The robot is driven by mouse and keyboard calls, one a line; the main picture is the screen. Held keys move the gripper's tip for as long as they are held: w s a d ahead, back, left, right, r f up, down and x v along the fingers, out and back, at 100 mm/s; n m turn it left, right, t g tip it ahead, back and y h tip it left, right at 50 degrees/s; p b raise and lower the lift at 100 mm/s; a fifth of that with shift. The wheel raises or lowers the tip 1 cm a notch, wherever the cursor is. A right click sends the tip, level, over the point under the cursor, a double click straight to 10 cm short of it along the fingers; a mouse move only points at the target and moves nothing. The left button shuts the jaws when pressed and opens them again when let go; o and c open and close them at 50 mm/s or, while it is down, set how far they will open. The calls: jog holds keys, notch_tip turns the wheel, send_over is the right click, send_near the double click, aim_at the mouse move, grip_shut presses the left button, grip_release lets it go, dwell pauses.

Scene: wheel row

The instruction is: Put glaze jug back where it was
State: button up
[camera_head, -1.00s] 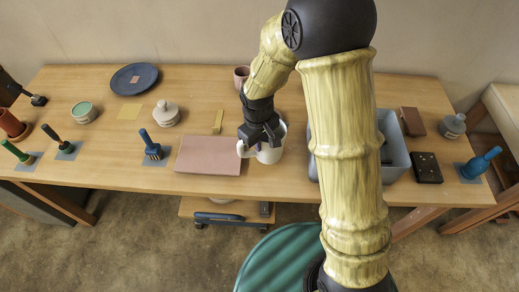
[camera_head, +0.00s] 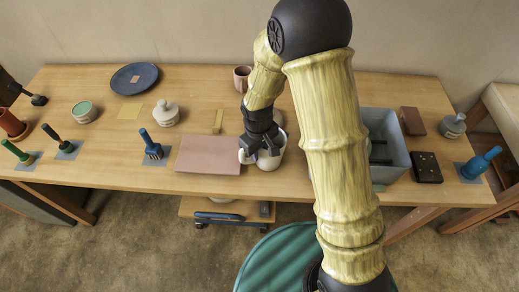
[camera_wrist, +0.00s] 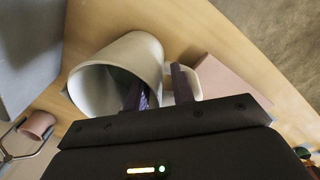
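The white jug (camera_head: 269,161), which I take as the glaze jug, stands on the wooden table just right of the pink slab (camera_head: 208,155). My gripper (camera_head: 257,150) is down at the jug and hides part of it. In the wrist view the jug (camera_wrist: 117,62) shows its open mouth, with its handle (camera_wrist: 196,82) on the right. My gripper (camera_wrist: 159,88) straddles the jug's wall there. One dark finger is inside the mouth and the other is outside by the handle. The fingers stand apart, with no clear squeeze on the wall.
A grey bin (camera_head: 397,139) stands to the right of my arm. A pink cup (camera_head: 242,78) stands behind the jug. A lidded jar (camera_head: 166,113), a blue-handled tool (camera_head: 151,145) and a blue plate (camera_head: 134,77) are to the left. Brown and black blocks (camera_head: 427,167) lie right of the bin.

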notch_tip(320, 180, up, 12)
jog(key=shift+s+a+r, duration=0.15)
jog(key=shift+s+r, duration=0.05)
dwell(0.6)
dwell(0.5)
jog(key=s+d+m+t, duration=0.1)
jog(key=s+d+m, duration=0.3)
jog(key=d, duration=0.4)
jog(key=s+d+r+m+t, duration=0.1)
jog(key=s+d+m, duration=0.3)
jog(key=d, duration=0.5)
jog(key=shift+s+r+m, duration=0.2)
jog(key=shift+s+m, duration=0.1)
jog(key=shift+s, duration=0.15)
jog(key=shift+w, duration=0.1)
